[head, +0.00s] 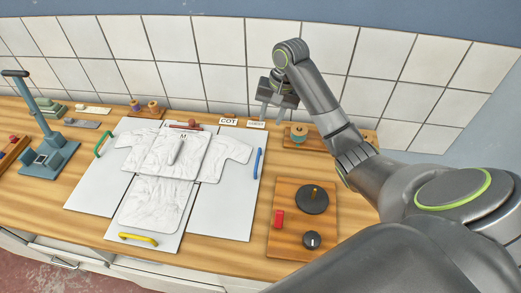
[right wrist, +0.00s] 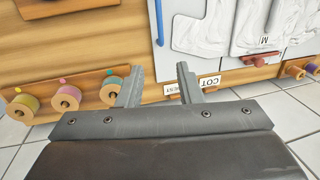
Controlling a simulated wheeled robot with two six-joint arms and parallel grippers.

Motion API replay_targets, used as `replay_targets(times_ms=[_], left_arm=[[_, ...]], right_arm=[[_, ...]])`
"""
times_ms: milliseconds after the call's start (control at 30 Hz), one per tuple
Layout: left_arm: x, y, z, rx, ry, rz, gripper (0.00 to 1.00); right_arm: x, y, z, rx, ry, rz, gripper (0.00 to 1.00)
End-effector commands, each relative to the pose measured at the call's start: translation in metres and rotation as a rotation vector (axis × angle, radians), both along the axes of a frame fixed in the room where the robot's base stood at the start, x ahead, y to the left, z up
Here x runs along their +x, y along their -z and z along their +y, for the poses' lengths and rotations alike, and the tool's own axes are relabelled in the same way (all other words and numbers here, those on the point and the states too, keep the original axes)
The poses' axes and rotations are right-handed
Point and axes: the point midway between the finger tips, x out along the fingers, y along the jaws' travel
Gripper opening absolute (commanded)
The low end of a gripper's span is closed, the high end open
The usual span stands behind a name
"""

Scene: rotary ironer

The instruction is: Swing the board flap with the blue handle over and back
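The folding board lies flat on the wooden counter with a white shirt spread on it. Its right flap (head: 232,205) lies flat, with the shirt's sleeve over its upper part. The blue handle (head: 257,163) runs along this flap's right edge; it also shows at the top of the right wrist view (right wrist: 159,22). My right gripper (head: 274,116) is above the back of the counter, beyond the handle's far end and apart from it. In the right wrist view its two fingers (right wrist: 159,68) are spread with nothing between them. My left gripper is in neither view.
A green handle (head: 103,145) and a yellow handle (head: 138,239) mark other flaps. A panel with a red block and dark knobs (head: 290,246) lies right of the board. Small label cards (head: 228,122) and a spool rack (right wrist: 45,133) are near my right gripper. A teal press (head: 57,155) stands left.

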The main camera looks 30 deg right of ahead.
Motion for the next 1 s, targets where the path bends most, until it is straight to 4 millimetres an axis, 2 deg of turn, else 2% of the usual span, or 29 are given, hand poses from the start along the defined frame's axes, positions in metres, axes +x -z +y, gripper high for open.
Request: replay_targets(times_ms=[33,567,700,767,1000], left_arm=[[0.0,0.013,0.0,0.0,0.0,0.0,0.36],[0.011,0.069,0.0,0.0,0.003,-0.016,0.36],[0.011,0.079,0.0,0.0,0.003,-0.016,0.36],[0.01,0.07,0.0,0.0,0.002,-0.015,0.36],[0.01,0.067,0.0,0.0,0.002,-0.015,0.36]], right_arm=[[0.001,0.013,0.001,0.001,0.0,-0.001,0.33],[0.008,0.072,0.01,0.0,0.0,0.0,0.33],[0.011,0.102,0.016,0.002,-0.001,0.002,0.33],[0.012,0.108,0.017,0.002,0.001,0.005,0.33],[0.017,0.141,0.022,0.001,0.001,0.002,0.33]])
